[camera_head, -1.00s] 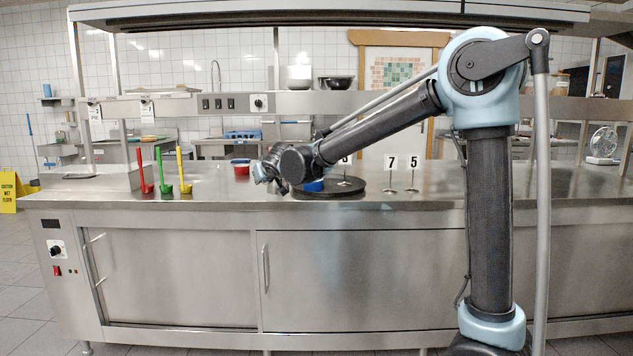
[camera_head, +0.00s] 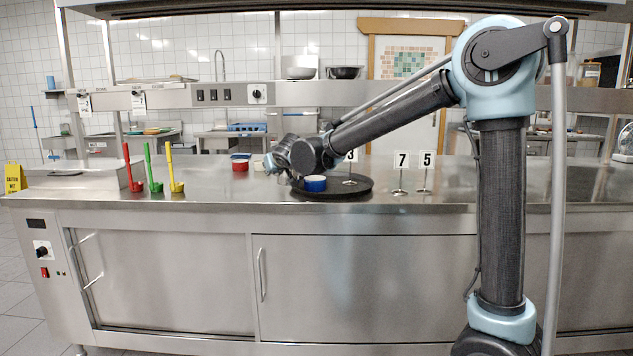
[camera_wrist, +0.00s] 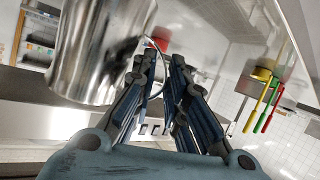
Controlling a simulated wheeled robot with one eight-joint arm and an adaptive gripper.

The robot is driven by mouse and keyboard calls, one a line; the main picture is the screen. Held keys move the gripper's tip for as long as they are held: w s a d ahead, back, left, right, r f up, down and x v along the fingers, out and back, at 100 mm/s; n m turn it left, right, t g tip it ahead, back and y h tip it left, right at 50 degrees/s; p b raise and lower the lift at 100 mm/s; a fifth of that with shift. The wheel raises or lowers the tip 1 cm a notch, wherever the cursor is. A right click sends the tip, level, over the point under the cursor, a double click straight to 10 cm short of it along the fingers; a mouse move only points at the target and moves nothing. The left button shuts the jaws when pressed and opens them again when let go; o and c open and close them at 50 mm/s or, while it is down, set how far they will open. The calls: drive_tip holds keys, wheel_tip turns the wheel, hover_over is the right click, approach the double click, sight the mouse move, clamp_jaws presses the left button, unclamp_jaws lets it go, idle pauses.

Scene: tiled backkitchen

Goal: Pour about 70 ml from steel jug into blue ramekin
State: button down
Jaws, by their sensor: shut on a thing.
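The blue ramekin (camera_head: 315,184) stands on a dark round board (camera_head: 352,188) on the steel counter, with a pale rim. My gripper (camera_wrist: 160,72) is shut on the handle of the steel jug (camera_wrist: 95,50), whose shiny body fills the upper left of the wrist view. The jug looks tilted in that view, but its mouth and contents are out of sight. In the head view my wrist hides the jug, and the end of my arm is just left of and behind the blue ramekin.
Number cards stand on the board and right of it, including a 7 (camera_head: 401,172) and a 5 (camera_head: 426,172). A red ramekin (camera_head: 240,164) stands behind at left. Red (camera_head: 131,168), green (camera_head: 152,168) and yellow (camera_head: 173,168) long-handled scoops stand at the left. Shelves hang above.

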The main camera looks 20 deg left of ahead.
drive_tip(key=shift+w+a+m+t+h, duration=0.9)
drive_tip(key=shift+w+a+m+h, duration=0.4)
drive_tip(key=shift+w+a+h, duration=0.5)
drive_tip(key=shift+w, duration=0.1)
